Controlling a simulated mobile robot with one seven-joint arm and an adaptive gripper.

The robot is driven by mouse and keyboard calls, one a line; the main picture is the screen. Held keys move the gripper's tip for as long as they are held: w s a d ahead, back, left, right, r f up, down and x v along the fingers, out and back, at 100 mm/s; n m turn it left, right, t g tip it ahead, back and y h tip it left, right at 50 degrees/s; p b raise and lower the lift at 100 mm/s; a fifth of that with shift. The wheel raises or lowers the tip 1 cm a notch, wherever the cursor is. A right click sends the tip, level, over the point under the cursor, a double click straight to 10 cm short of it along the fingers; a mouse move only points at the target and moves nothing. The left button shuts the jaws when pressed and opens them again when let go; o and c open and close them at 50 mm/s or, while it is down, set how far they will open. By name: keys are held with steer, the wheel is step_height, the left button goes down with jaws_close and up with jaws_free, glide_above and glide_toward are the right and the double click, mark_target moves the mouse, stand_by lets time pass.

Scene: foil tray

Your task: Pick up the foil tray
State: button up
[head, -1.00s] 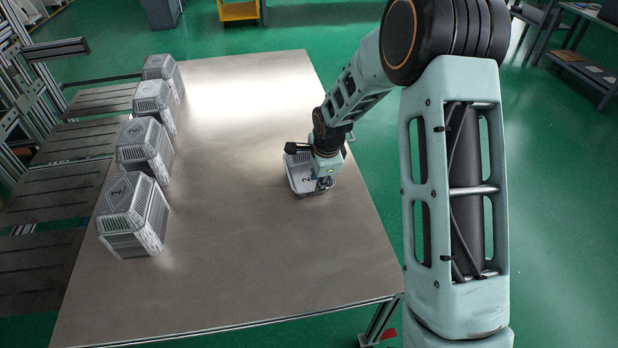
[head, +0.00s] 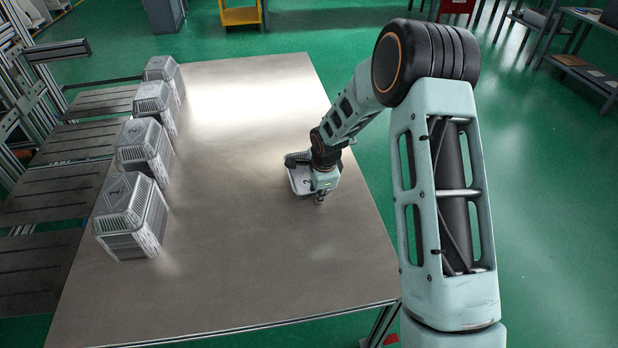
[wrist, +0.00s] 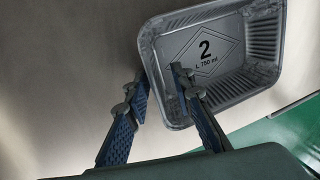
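The foil tray (head: 297,182) is a shallow silver tray standing on the metal table, partly hidden behind my gripper (head: 320,196) in the head view. In the wrist view the tray (wrist: 237,78) shows ribbed walls and a printed "2" with "L 750 ml" on its floor. My gripper (wrist: 156,78) is open at the tray's near left corner. One blue-padded finger appears outside the rim and the other reaches over the tray's inside, with the wall between them. Whether either finger touches the wall cannot be told.
The metal table (head: 240,265) is mostly bare around the tray. A row of several grey ribbed containers (head: 130,215) stands along its left side. The table's right edge is close to the tray, with green floor (head: 555,180) beyond.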

steer(key=shift+f+b, duration=0.25)
steer(key=shift+b, duration=0.15)
steer(key=shift+c, duration=0.4)
jaws_close()
